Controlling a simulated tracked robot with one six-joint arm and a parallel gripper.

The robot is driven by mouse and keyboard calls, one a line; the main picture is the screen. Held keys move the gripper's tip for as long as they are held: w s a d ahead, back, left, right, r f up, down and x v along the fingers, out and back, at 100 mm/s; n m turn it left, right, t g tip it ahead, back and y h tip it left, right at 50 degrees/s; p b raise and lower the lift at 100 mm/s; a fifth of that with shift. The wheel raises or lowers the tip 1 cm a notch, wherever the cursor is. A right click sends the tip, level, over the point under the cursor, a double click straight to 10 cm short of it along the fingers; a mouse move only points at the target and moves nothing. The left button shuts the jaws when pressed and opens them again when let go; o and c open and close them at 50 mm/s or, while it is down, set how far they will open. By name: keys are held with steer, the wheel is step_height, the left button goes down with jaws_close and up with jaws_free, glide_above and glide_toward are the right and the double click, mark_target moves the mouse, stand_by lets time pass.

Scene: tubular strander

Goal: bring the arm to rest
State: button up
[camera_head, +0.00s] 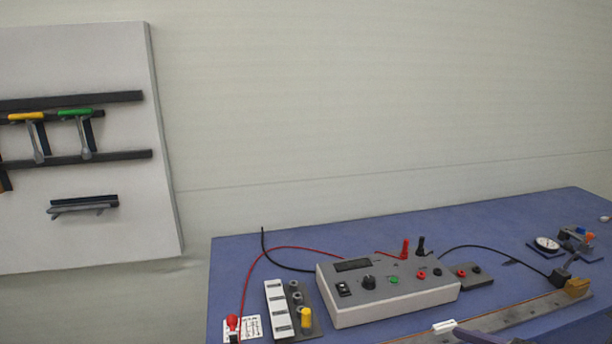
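My gripper does not show in the head camera view, and no part of my arm can be made out with certainty. Whether it holds anything is hidden from me. The blue-topped bench (350,238) fills the lower right of the view. A grey test instrument (388,290) with a dark display, knobs and red and black plugs stands on it.
Left of the instrument are a white-and-grey block (281,311), a yellow cylinder (306,320) and a red clip (232,322). A long bar (500,318) lies along the front. A dial gauge (546,244) sits right. A tool board (75,190) hangs left.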

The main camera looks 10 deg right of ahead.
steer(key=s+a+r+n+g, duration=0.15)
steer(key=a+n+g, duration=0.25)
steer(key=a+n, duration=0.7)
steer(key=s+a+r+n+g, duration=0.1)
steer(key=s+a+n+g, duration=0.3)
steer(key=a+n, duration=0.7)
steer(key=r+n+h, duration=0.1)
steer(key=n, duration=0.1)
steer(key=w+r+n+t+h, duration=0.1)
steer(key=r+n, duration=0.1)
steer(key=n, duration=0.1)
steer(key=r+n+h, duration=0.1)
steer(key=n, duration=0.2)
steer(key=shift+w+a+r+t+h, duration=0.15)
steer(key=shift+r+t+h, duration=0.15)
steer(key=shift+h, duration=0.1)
